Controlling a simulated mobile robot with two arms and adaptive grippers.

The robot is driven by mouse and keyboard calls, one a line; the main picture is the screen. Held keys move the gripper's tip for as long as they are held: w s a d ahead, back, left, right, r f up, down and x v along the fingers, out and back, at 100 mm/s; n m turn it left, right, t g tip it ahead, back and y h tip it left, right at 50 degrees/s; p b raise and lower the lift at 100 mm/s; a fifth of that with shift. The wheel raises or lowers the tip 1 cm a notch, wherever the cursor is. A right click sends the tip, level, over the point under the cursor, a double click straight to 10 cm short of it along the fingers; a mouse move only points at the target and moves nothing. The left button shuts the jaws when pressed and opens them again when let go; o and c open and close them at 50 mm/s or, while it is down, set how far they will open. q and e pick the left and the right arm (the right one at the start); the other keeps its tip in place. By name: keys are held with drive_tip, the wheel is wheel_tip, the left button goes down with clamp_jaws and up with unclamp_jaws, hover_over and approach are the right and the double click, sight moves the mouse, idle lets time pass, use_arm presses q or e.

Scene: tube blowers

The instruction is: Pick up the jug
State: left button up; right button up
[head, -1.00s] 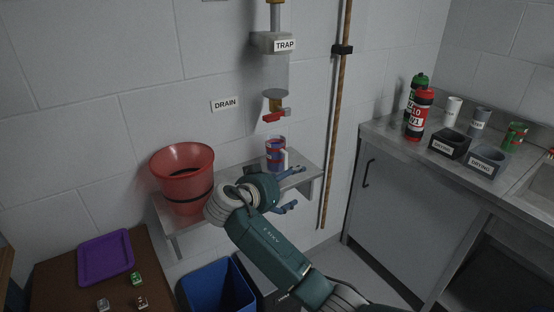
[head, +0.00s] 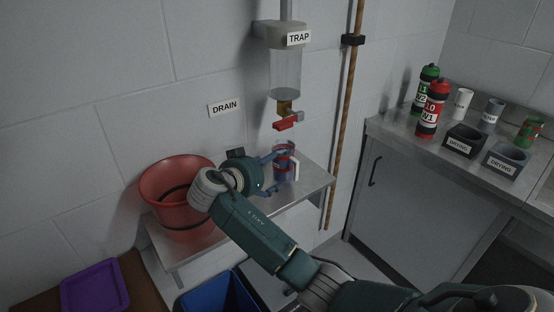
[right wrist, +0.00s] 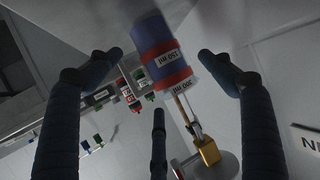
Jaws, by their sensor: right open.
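The jug (head: 288,164) stands on the metal wall shelf below the tap. It has blue and red bands and a pale handle on its right side. My right gripper (head: 275,172) is open, just left of the jug, with its blue fingers pointing at it. One finger partly covers the jug's left side. My left gripper is out of view.
A red bucket (head: 172,182) stands on the shelf (head: 313,183) at left. The trap (head: 285,72) with a red-handled tap (head: 288,123) hangs above the jug. A brown pole (head: 345,110) stands right of the shelf. A blue bin (head: 225,292) is below.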

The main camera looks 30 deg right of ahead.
sight(281, 164)
drive_tip(key=shift+d, duration=0.45)
drive_tip(key=shift+w+d+f+p, duration=0.1)
drive_tip(key=shift+d+f+p, duration=0.1)
drive_tip(key=shift+d+p, duration=0.35)
drive_tip(key=shift+w+d+f+p, duration=0.1)
drive_tip(key=shift+d+f+p, duration=0.1)
drive_tip(key=shift+d, duration=0.5)
drive_tip(key=shift+w+d+f+p, duration=0.35)
drive_tip(key=shift+w+d+f, duration=0.35)
drive_tip(key=shift+d+f, duration=0.15)
drive_tip(key=shift+w+d+f, duration=0.1)
drive_tip(key=shift+w+d, duration=0.05)
drive_tip(key=shift+d, duration=0.15)
drive_tip(key=c, duration=1.2)
drive_tip(key=shift+c, duration=0.4)
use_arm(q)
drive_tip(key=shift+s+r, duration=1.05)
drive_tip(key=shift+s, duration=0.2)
